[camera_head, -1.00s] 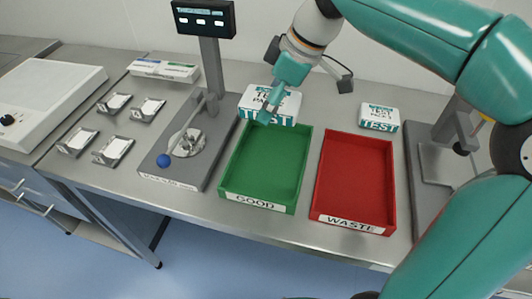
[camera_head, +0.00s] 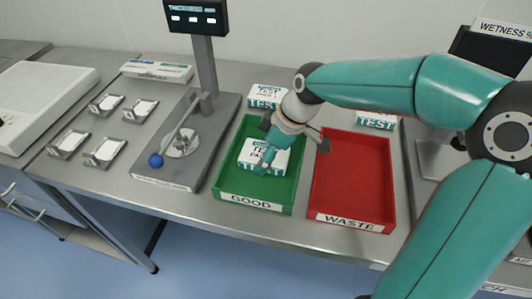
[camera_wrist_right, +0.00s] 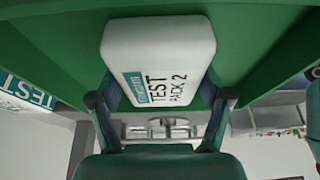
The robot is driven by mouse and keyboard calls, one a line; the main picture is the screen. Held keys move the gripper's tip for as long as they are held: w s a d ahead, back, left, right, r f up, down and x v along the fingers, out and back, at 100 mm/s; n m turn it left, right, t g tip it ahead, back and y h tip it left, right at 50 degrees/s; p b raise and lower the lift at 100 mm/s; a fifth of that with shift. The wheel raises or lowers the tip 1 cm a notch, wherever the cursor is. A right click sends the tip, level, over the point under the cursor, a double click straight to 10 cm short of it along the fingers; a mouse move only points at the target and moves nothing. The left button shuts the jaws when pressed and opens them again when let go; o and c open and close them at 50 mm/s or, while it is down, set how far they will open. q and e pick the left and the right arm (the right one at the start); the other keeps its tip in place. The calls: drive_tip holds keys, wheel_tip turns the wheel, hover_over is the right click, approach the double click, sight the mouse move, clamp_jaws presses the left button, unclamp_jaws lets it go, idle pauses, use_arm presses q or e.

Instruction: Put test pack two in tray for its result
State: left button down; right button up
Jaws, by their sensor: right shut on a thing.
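Test pack two is a white box with blue and black lettering (camera_head: 252,158). It is inside the outline of the green GOOD tray (camera_head: 245,201), towards its middle; I cannot tell whether it touches the floor. My right gripper (camera_head: 267,160) is shut on it from above. In the right wrist view the pack (camera_wrist_right: 160,50) reads "TEST PACK 2" and sits between the two fingers (camera_wrist_right: 163,100), with green behind it. The red WASTE tray (camera_head: 350,219) is to the right and looks empty. My left gripper is not in view.
Another test pack (camera_head: 265,97) stands behind the green tray, and one (camera_head: 376,121) behind the red tray, partly hidden by my arm. A thickness gauge (camera_head: 168,165) with a blue ball stands left of the trays. Several small holders (camera_head: 106,103) lie further left.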

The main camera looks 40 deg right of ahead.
drive_tip(key=o, duration=1.2)
drive_tip(key=shift+r, duration=0.15)
drive_tip(key=v, duration=1)
drive_tip(key=shift+s+d+r+p, duration=0.1)
drive_tip(key=shift+d+r+p, duration=0.05)
drive_tip(key=shift+r+p, duration=0.2)
drive_tip(key=shift+s+d+r, duration=0.15)
drive_tip(key=shift+s+r, duration=0.05)
drive_tip(key=shift+r, duration=0.25)
